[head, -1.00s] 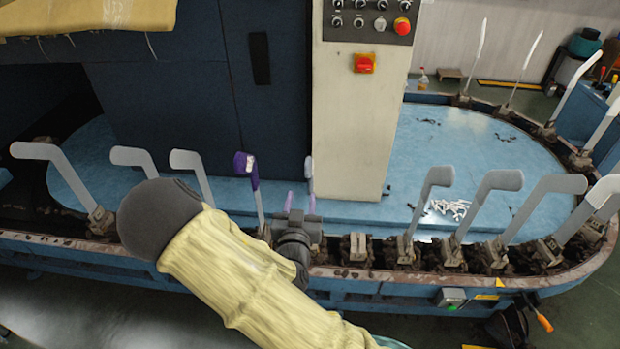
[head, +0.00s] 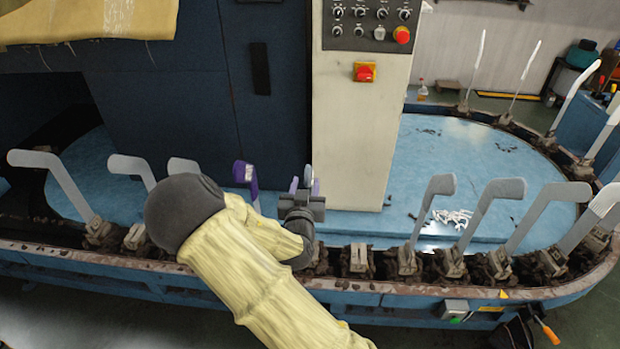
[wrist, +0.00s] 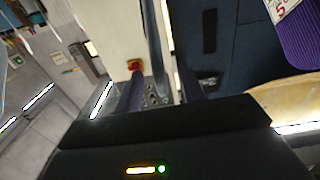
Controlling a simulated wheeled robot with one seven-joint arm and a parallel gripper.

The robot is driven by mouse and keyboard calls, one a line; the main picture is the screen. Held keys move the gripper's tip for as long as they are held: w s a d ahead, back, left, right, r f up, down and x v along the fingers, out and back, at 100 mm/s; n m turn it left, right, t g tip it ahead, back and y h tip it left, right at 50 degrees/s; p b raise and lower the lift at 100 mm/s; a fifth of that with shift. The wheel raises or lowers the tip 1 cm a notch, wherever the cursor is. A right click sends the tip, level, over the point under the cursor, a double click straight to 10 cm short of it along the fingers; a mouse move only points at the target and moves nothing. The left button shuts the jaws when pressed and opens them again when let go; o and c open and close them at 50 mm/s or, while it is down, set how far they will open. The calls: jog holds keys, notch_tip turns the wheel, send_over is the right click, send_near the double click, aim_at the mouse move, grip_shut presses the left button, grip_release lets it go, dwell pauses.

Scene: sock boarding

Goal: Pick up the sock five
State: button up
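A purple sock with a white patch (head: 244,173) sits on the top of an upright board left of my gripper in the head view. In the wrist view a purple sock (wrist: 299,38) at the upper right bears a white label with a red 5. My gripper (head: 304,187) points away from the camera, a little right of that sock. Its two purplish fingers stand apart in the wrist view (wrist: 162,85). A thin grey board (wrist: 153,40) shows between the fingers; whether they touch it I cannot tell. The lower part of the sock's board is hidden behind my arm.
Bare grey boards (head: 432,200) stand along the oval conveyor rim (head: 420,293) on both sides. A cream control panel (head: 355,130) rises behind my gripper. A dark blue machine (head: 180,100) stands behind the sock. A blue deck (head: 440,150) lies inside the track.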

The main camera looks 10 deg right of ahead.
dwell(0.3)
jog(key=shift+p+x, duration=1.25)
jog(key=shift+x, duration=1.35)
jog(key=shift+d+f, duration=0.1)
jog(key=shift+f, duration=0.05)
jog(key=c, duration=0.8)
